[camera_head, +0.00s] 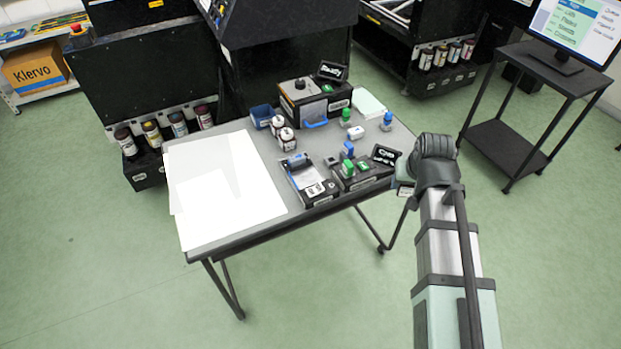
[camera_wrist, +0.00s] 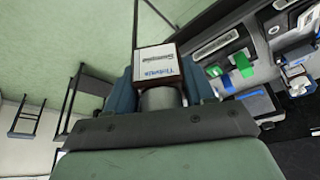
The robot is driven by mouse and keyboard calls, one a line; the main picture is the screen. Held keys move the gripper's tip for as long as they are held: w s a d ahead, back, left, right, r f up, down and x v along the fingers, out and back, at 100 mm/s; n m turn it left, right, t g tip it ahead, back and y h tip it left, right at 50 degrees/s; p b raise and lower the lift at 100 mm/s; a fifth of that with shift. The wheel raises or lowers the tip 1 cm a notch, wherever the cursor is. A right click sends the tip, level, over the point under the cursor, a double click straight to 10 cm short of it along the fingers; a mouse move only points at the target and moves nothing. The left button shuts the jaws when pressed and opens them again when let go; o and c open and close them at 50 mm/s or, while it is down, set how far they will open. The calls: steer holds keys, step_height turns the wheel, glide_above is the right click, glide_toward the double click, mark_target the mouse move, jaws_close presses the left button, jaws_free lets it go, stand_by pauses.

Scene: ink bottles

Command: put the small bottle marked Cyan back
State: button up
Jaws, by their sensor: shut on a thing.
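My gripper is at the right edge of the grey table (camera_head: 408,136), seen from behind in the head view. In the wrist view my gripper (camera_wrist: 160,92) is shut on a squarish dark-edged thing (camera_wrist: 157,65) with a white label and blue print; I cannot read a colour name on it. A pale corner (camera_head: 404,189) of it seems to show below the wrist in the head view. Two small dark bottles with white labels stand on the table, one farther (camera_head: 277,126) and one nearer (camera_head: 287,137). I cannot tell which is marked Cyan.
A blue bin (camera_head: 262,115) stands behind the small bottles. A black box unit (camera_head: 300,100), stamps (camera_head: 347,150) and a pad device (camera_head: 312,180) crowd the table's right half. White sheets (camera_head: 215,190) cover the left. Large ink bottles (camera_head: 178,124) stand in a rack behind.

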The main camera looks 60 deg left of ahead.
steer(key=s+a+n, duration=0.1)
steer(key=s+a, duration=0.4)
steer(key=s+a+n+g, duration=0.1)
steer(key=s+a, duration=0.4)
steer(key=s, duration=0.1)
steer(key=s+a+n, duration=0.1)
steer(key=s+a, duration=0.4)
steer(key=s, duration=0.1)
steer(key=shift+a+r+n+y, duration=0.3)
steer(key=shift+a, duration=0.1)
steer(key=s+a, duration=0.1)
steer(key=a, duration=0.1)
steer(key=n+g, duration=0.1)
steer(key=n, duration=0.2)
glide_above(304, 176)
steer(key=d, duration=0.1)
steer(key=shift+d+f, duration=0.2)
steer(key=shift+f, duration=4.5)
steer(key=o, duration=0.8)
steer(key=shift+f, duration=0.1)
steer(key=shift+c, duration=0.2)
steer(key=v, duration=1.2)
